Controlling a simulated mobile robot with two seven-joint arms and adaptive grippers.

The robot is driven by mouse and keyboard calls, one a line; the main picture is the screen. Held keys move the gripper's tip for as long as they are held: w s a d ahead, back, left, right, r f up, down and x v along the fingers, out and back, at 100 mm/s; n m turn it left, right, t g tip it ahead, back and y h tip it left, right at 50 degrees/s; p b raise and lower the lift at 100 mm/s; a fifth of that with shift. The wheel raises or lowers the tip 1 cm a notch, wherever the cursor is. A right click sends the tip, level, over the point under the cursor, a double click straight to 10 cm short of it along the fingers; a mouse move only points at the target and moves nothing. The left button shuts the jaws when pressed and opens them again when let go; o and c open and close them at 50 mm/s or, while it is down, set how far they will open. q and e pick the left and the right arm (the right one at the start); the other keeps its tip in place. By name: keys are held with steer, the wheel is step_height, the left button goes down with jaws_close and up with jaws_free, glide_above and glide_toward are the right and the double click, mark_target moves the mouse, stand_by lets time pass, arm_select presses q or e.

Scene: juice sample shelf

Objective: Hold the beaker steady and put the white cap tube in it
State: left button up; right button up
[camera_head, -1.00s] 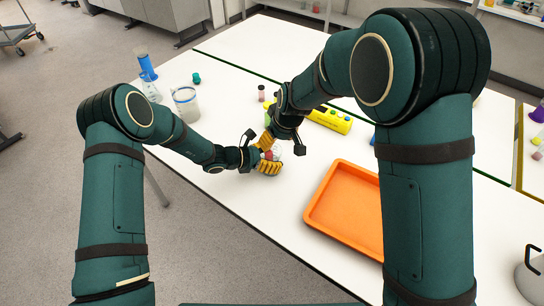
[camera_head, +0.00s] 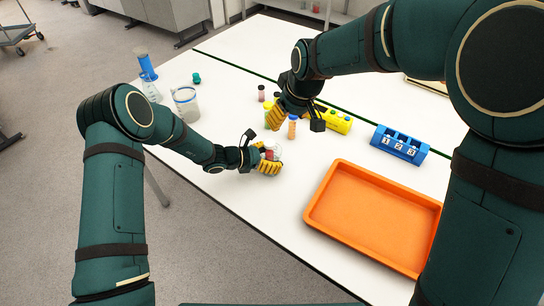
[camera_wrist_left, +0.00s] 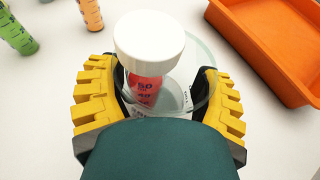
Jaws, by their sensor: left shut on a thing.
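My left gripper (camera_head: 268,158) is shut on the clear glass beaker (camera_wrist_left: 205,80), with yellow fingers on both sides of it in the left wrist view. The white cap tube (camera_wrist_left: 148,60) stands inside the beaker, with its cap up above the rim. Its red body with printed marks shows below the cap. In the head view the beaker and tube are small and partly hidden by the fingers. My right gripper (camera_head: 283,116) is apart from the beaker, behind it by the other tubes. Its finger gap is too unclear to judge.
An orange tray (camera_head: 322,222) lies to the right. An orange tube (camera_head: 292,128) and a green tube (camera_wrist_left: 18,36) stand behind the beaker. A yellow rack (camera_head: 336,122) and a blue numbered block (camera_head: 400,146) are farther back. A larger beaker (camera_head: 186,104) stands left.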

arm_select(q)
steer(key=o, duration=1.3)
steer(key=v, duration=1.2)
steer(key=shift+s, duration=0.1)
steer(key=shift+a, duration=0.1)
